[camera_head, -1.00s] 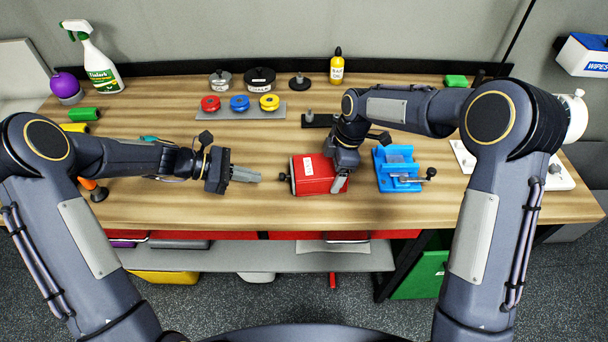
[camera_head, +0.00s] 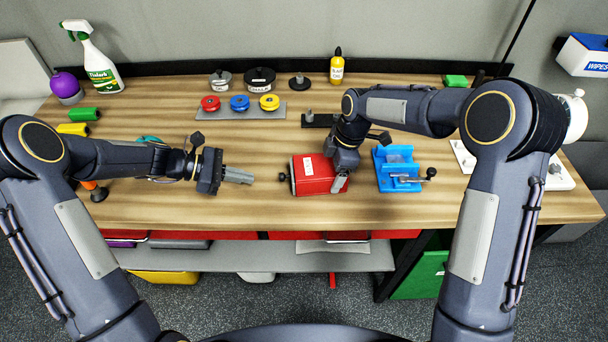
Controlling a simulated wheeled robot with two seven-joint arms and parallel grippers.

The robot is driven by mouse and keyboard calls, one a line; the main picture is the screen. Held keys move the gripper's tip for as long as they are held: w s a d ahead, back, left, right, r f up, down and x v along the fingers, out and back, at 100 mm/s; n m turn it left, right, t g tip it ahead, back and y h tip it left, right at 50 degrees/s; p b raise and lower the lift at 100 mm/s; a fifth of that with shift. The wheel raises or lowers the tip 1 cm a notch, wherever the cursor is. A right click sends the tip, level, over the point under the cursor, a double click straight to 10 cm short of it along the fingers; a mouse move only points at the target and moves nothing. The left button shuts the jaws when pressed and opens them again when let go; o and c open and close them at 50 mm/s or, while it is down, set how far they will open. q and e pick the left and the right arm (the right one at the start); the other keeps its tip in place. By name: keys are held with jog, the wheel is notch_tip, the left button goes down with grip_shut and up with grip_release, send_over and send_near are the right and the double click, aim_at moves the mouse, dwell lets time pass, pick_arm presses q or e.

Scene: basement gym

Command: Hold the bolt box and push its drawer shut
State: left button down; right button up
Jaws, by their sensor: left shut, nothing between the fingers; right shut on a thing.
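The red bolt box (camera_head: 312,182) with a white label lies near the middle front of the bench. A dark knob (camera_head: 283,177) sticks out of its left side, close to the box face; I see no clear drawer gap there. My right gripper (camera_head: 340,182) is shut on the box at its right end, its fingers pointing down and partly hiding that end. My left gripper (camera_head: 250,177) is shut and empty, pointing right, to the left of the knob with a gap of bare wood between them.
A blue vise (camera_head: 398,172) with a dark handle stands just right of the box. Behind are a grey tray (camera_head: 220,114) with red, blue and yellow discs, and a dark plate (camera_head: 318,121) with a peg.

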dwell(0.4)
jog(key=o, duration=1)
